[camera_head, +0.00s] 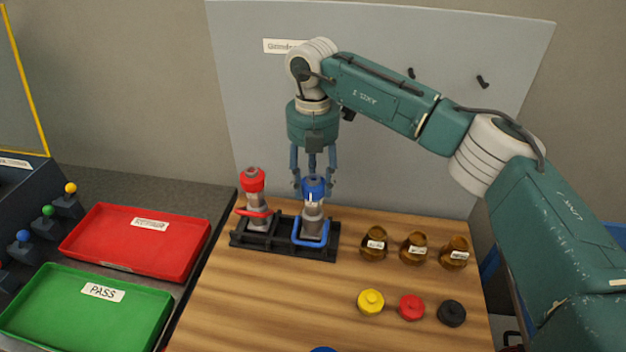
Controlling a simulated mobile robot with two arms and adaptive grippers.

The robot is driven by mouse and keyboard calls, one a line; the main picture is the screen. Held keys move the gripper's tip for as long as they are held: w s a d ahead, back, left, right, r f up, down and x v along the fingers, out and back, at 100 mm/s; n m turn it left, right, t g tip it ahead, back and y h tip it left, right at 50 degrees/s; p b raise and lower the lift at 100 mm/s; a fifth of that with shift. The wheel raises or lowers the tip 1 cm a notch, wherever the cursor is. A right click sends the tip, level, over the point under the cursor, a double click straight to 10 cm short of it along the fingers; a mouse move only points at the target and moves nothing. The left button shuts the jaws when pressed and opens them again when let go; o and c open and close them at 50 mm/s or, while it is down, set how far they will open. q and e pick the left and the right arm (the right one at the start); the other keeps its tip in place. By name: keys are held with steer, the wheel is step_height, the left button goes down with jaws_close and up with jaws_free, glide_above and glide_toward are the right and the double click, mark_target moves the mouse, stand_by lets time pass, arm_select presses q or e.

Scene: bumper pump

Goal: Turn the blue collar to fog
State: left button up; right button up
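A pump with a blue collar (314,188) stands upright in the right place of a black holder (268,246) on the wooden table. A blue loop-shaped handle (311,241) sits low on this pump. My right gripper (314,184) points straight down over the blue collar. Its fingers are spread around the collar's top, with small gaps showing at the sides. Whether any finger touches the collar is hard to see. Any fog marking on the collar is too small to read. My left gripper is out of view.
A red-topped pump (253,182) stands close on the left in the same holder. Several brown jars (414,248) and yellow (371,302), red (411,307) and black (451,313) caps lie right. Red (135,243) and green (88,308) trays are left. The table's front middle is mostly clear.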

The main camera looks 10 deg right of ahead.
steer(key=shift+n, duration=0.3)
steer(key=shift+f+n+b, duration=0.1)
steer(key=shift+n+b, duration=0.5)
steer(key=n+b, duration=0.1)
steer(key=n, duration=0.1)
steer(key=shift+n, duration=0.3)
steer(key=n+b, duration=0.1)
steer(key=n, duration=0.4)
steer(key=shift+a+b, duration=0.15)
steer(key=shift+b, duration=0.2)
steer(key=n, duration=0.4)
steer(key=shift+a+n, duration=0.15)
steer(key=shift+n, duration=0.25)
steer(key=shift+a+n+b, duration=0.15)
steer(key=shift+n+b, duration=0.2)
steer(key=shift+n, duration=1.55)
steer(key=o, duration=1.1)
